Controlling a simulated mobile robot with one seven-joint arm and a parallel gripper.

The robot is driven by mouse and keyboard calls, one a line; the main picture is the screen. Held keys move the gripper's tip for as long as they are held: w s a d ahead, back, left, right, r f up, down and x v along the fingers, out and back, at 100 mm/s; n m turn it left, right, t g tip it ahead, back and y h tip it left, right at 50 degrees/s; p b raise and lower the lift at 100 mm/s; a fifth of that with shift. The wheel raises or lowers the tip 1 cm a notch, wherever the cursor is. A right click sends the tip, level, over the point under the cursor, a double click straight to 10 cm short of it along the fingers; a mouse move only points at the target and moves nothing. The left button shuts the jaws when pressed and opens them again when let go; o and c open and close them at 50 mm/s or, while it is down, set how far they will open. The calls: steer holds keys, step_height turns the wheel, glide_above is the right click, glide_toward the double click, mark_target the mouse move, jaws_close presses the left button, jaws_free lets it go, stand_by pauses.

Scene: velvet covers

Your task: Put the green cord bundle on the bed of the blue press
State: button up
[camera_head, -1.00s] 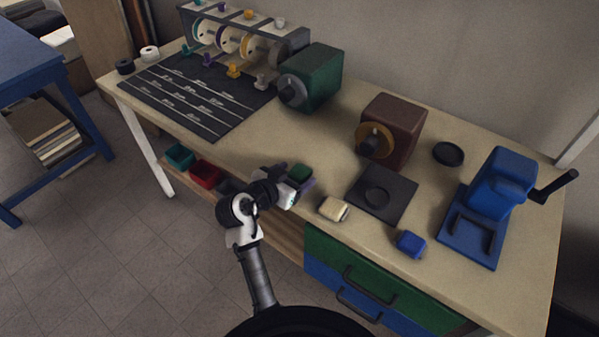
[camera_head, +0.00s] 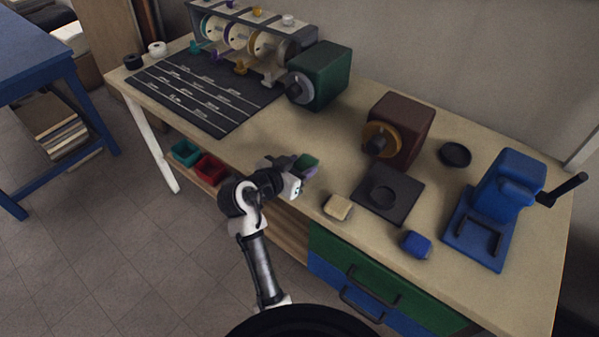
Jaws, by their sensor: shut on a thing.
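The green cord bundle (camera_head: 307,162) is a small dark green block between the fingers of my gripper (camera_head: 303,167). My gripper is shut on it near the front edge of the workbench, left of the cream bundle. Whether the bundle is clear of the bench top is hard to tell. The blue press (camera_head: 508,185) stands at the right end of the bench, with a dark handle on its right. Its flat bed (camera_head: 472,246) faces the front and has a dark U-shaped outline. No bundle lies on the bed.
A cream bundle (camera_head: 338,207) and a blue bundle (camera_head: 415,244) lie near the front edge. A dark square plate (camera_head: 402,206) lies between my gripper and the press. Behind it stands a brown machine (camera_head: 408,121). A dark round dish (camera_head: 455,155) and a green machine (camera_head: 322,72) are farther back.

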mark_target(299, 168)
step_height(299, 168, up, 17)
steer(key=shift+b, duration=0.3)
